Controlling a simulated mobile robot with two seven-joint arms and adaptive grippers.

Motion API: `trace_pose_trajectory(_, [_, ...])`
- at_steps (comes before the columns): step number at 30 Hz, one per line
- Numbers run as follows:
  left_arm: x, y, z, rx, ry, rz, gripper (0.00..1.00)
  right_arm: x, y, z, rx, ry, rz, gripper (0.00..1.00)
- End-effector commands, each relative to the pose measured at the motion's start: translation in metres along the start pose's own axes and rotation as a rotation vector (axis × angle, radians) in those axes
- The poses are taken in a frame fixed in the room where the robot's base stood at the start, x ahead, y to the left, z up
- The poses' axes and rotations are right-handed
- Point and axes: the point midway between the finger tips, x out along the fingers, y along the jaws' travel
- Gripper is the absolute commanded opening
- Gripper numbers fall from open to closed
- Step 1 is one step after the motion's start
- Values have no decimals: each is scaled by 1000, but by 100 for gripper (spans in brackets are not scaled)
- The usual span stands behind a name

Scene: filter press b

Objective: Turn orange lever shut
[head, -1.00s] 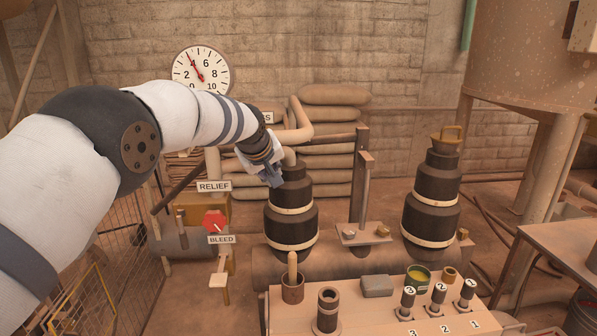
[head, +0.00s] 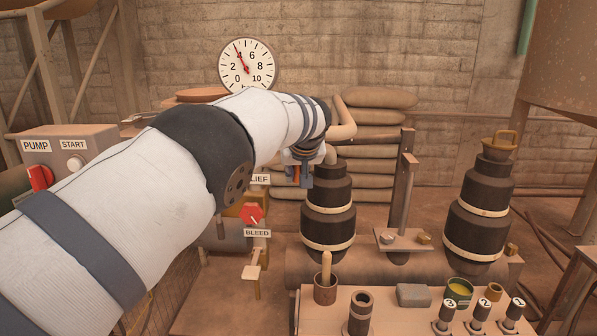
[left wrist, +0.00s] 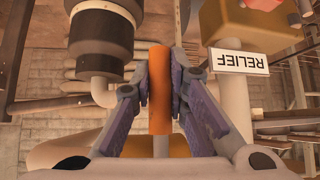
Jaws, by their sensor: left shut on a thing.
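The orange lever (left wrist: 159,90) stands upright in the middle of the left wrist view, between the purple-grey fingers of my left gripper (left wrist: 161,82). The fingers are shut on it from both sides. In the head view my left gripper (head: 300,175) is small and partly hidden by my forearm, just left of the left black cylinder's top. A little orange shows at its fingers there. The lever's mount is not clearly visible. My right gripper is not in view.
The left black cylinder (head: 328,215) stands close by the gripper. The RELIEF sign (left wrist: 239,61) and the red BLEED knob (head: 252,214) are nearby. A pressure gauge (head: 247,65) hangs behind. The PUMP and START box (head: 68,150) is at left. A bench (head: 395,319) stands in front.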

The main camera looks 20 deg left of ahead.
Motion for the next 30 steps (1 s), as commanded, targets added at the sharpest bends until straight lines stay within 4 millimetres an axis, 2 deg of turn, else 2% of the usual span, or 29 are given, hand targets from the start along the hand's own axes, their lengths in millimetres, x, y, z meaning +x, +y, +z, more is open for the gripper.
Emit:
trace_pose_trajectory(9, [0,-2,-1,2,3,-4,0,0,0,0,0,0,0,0])
trace_pose_trajectory(10, [0,-2,-2,2,3,-4,21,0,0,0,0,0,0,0])
trace_pose_trajectory(12, [0,-2,-1,2,3,-4,36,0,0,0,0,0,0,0])
trace_pose_trajectory(20, [0,-1,-1,1,2,-2,36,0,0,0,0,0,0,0])
trace_pose_trajectory(23, [-6,0,-1,1,1,-1,36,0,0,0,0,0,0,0])
trace_pose_trajectory(26, [-23,0,-2,1,2,0,36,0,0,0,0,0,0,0])
trace_pose_trajectory(30, [-61,0,-2,2,5,-2,36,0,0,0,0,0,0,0])
